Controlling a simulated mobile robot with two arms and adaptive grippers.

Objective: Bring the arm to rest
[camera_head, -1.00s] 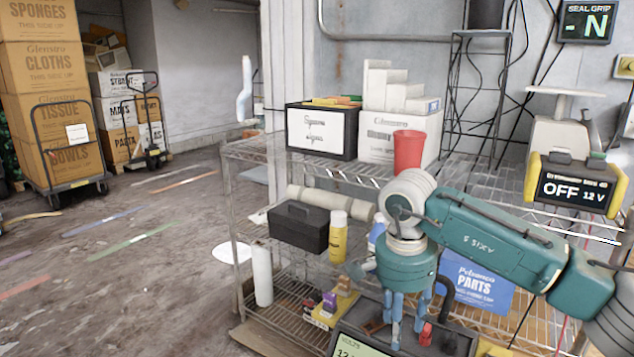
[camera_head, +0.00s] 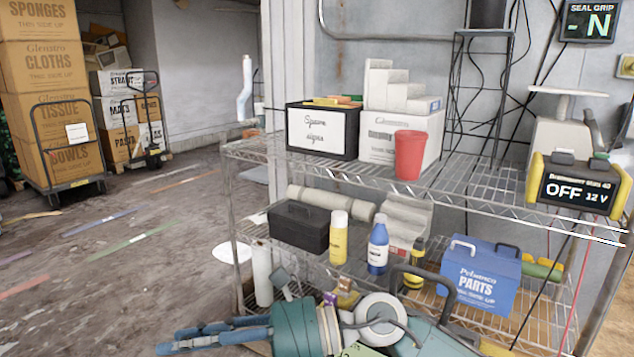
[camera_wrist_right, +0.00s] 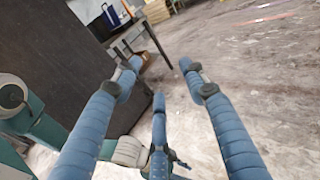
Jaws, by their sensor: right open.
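My right arm, teal with pale grey joints, is folded low at the bottom of the head view. Its blue-fingered right gripper (camera_head: 190,340) points left in front of the wire shelf's lower corner. In the wrist view the right gripper (camera_wrist_right: 160,82) has its three blue fingers spread apart with nothing between them. Beyond them is bare concrete floor. My left gripper is in neither view.
The wire shelf (camera_head: 470,195) holds a red cup (camera_head: 409,155), a signs box (camera_head: 322,131), bottles and a blue parts box (camera_head: 476,276). In the wrist view a dark panel (camera_wrist_right: 60,60) stands close on the left. Floor on the right there is clear.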

